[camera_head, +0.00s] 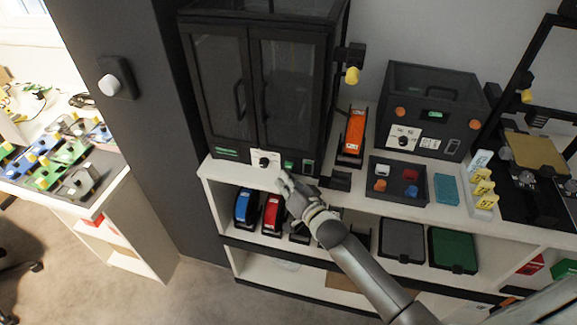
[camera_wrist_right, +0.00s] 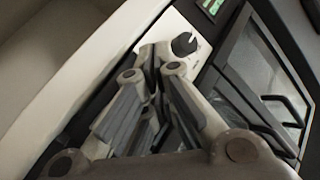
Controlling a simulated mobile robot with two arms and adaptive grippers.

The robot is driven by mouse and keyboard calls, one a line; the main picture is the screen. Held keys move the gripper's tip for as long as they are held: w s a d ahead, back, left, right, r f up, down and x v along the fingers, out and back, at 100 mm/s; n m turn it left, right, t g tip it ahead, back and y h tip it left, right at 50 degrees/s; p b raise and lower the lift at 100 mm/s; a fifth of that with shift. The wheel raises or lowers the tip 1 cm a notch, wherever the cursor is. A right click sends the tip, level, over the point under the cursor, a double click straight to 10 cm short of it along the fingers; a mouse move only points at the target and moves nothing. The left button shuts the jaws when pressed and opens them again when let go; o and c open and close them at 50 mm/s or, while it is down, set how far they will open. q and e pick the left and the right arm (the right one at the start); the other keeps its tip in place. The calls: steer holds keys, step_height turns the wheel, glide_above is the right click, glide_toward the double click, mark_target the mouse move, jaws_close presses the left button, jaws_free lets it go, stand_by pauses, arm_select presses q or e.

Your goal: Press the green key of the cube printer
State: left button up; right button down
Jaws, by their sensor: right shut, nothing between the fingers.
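My right gripper (camera_head: 283,180) is shut and empty, just below the front edge of a dark two-door cabinet machine (camera_head: 220,95). The lower front of that machine has a white dial panel (camera_head: 265,160), a small green key (camera_head: 289,163) and a small display. A smaller dark boxy machine (camera_head: 459,112) with orange knobs stands to the right; no label tells which one is the cube printer. In the right wrist view the shut fingers (camera_wrist_right: 152,55) lie close to the dial panel (camera_wrist_right: 187,42), and a green-lit part (camera_wrist_right: 213,6) shows beyond it. Contact cannot be told.
An orange spool holder (camera_head: 353,135), a dark tray of coloured blocks (camera_head: 392,166) and a blue pad (camera_head: 446,190) stand on the white shelf unit. Red and blue spools (camera_head: 271,212) sit on the shelf below.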

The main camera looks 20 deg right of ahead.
steer(key=s+a+p, duration=0.1)
steer(key=s, duration=0.1)
steer(key=s+a, duration=0.1)
steer(key=s, duration=0.1)
steer(key=shift+a+p, duration=0.4)
stand_by(0.5)
steer(key=s+d+f+n+g+h+b, duration=0.15)
steer(key=s+f, duration=0.35)
steer(key=f, duration=0.5)
steer(key=s+d+f+n+g, duration=0.1)
steer(key=s+f+g, duration=0.3)
steer(key=f, duration=0.5)
steer(key=s+d+f+n+g+b, duration=0.1)
steer(key=s+f, duration=0.5)
steer(key=f, duration=0.4)
steer(key=s+d+f+n+g, duration=0.1)
steer(key=s+f+g, duration=0.1)
steer(key=s+f, duration=0.4)
steer(key=s+d+f+n+g+h+b, duration=0.1)
steer(key=s+f+g, duration=0.2)
steer(key=s, duration=1.3)
steer(key=s+d+f+n+g, duration=0.2)
steer(key=s+f+g, duration=0.1)
steer(key=s+f, duration=0.6)
steer(key=s, duration=0.3)
steer(key=shift+h+b, duration=0.3)
steer(key=shift+h, duration=0.05)
steer(key=shift+f+g, duration=0.1)
steer(key=shift+g, duration=0.15)
